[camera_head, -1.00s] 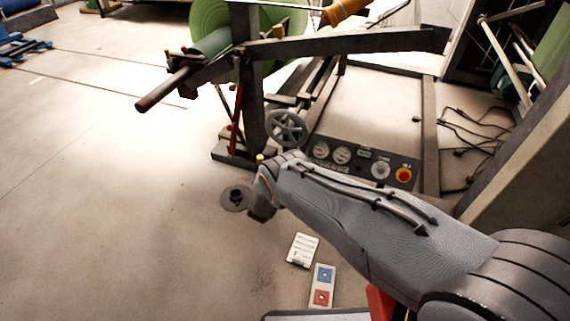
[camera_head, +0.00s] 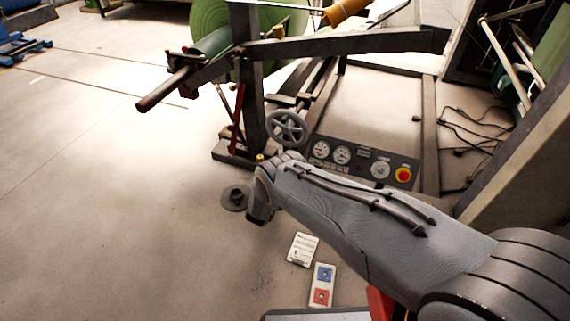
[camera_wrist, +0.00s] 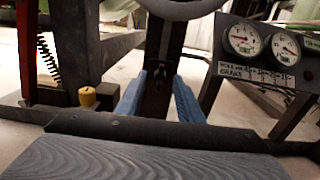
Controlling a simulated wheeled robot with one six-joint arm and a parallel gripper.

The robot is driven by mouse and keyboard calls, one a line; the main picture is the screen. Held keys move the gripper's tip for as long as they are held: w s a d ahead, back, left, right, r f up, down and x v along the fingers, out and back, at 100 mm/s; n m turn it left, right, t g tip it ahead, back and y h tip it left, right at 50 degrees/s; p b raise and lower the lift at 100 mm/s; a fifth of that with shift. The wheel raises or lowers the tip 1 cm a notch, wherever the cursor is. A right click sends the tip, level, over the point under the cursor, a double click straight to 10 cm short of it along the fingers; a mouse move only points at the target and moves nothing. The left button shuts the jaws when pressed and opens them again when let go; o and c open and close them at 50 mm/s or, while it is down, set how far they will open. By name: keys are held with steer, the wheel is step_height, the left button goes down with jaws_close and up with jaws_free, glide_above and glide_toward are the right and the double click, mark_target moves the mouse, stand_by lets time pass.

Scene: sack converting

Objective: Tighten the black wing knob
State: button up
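A small dark shape (camera_wrist: 159,76), which looks like the black wing knob, shows on a dark upright bar (camera_wrist: 155,98) in the wrist view. Its wings are too dark to make out clearly. My gripper (camera_wrist: 160,78) shows there as two blue-grey fingers. They stand apart, one on each side of the bar and the dark shape. I cannot tell whether they touch it. In the head view my arm reaches toward the foot of the unwind stand, and its forearm and wrist hide the fingers and knob.
A grey handwheel (camera_head: 287,127) is close above my wrist. A yellow-capped post (camera_wrist: 87,97) stands left of the fingers.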

steer(key=p+v, duration=0.1)
steer(key=v, duration=0.5)
stand_by(0.4)
